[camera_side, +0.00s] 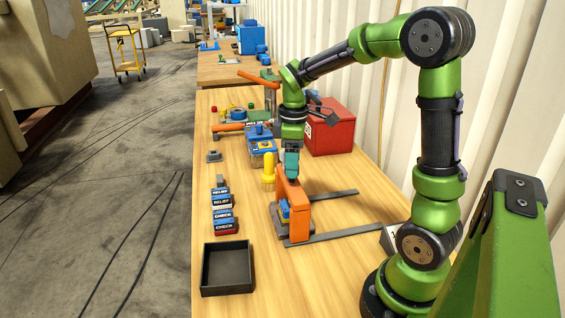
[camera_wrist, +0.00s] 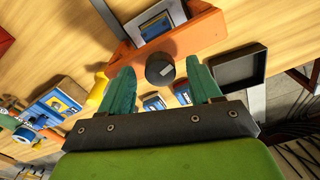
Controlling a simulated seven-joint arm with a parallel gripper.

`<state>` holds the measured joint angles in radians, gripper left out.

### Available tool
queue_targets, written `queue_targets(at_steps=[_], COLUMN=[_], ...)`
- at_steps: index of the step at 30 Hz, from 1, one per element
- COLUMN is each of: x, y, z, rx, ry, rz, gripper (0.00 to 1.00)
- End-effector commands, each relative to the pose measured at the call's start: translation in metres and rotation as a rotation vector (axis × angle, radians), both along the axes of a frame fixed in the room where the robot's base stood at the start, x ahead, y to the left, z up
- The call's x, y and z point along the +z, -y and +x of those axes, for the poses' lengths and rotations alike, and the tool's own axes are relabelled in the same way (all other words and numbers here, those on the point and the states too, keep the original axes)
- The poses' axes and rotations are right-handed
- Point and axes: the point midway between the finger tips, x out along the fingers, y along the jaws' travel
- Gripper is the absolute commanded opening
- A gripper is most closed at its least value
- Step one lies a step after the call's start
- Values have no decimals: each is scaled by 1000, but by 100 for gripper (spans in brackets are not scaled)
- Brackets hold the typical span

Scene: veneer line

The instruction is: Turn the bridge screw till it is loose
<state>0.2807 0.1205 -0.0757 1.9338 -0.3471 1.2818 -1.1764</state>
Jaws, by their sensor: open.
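The orange bridge (camera_side: 293,218) stands upright on grey bars on the wooden table, with a blue block (camera_side: 284,211) under it. In the wrist view the bridge (camera_wrist: 195,36) spans the upper middle. The bridge screw (camera_wrist: 160,69) shows there as a dark round knob with a pale mark on it. My gripper (camera_wrist: 161,70) is open, its two teal fingers on either side of the knob in the picture, with a gap at each side. In the side view my gripper (camera_side: 291,164) points down just above the bridge top. The screw is hidden there, and I cannot tell whether the fingertips reach its depth.
A black tray (camera_side: 206,283) lies at the front left, with several labelled blocks (camera_side: 223,215) behind it. A yellow piece (camera_side: 268,172) stands close left of my gripper. A red box (camera_side: 331,130) stands behind on the right. The table's front right is mostly clear.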

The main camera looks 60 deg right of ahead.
Motion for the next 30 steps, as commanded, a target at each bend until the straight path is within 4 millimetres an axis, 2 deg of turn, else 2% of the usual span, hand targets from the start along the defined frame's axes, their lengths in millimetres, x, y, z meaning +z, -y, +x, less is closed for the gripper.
queue_targets(at_steps=[5,12,18,24,30], x=[31,91,134,158,164], y=[0,0,0,0,0], z=[1,1,1,0,0], rx=[0,0,-1,0,0], ry=[8,8,7,4,2], rz=[-3,-3,-2,-1,0], gripper=[63,63,63,63,63])
